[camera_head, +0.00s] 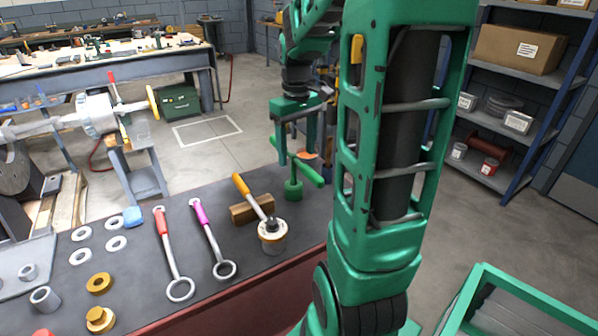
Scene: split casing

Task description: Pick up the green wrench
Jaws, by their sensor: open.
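A green piece that appears to be the green wrench (309,174) is at the table's far right corner. It shows as a slanted green bar by a short upright green post; its far end is partly hidden by my gripper. My gripper (295,155) is open, pointing down, with its fingers at or just above the bar's upper end. I cannot tell whether they touch it or straddle it.
A yellow-handled tool (241,184) leans over a wooden block (251,209) and a round metal part (272,236). Red-handled (160,222) and magenta-handled (200,212) wrenches lie left of it. Washers and brass parts (100,283) lie farther left. My arm hides the table's right side.

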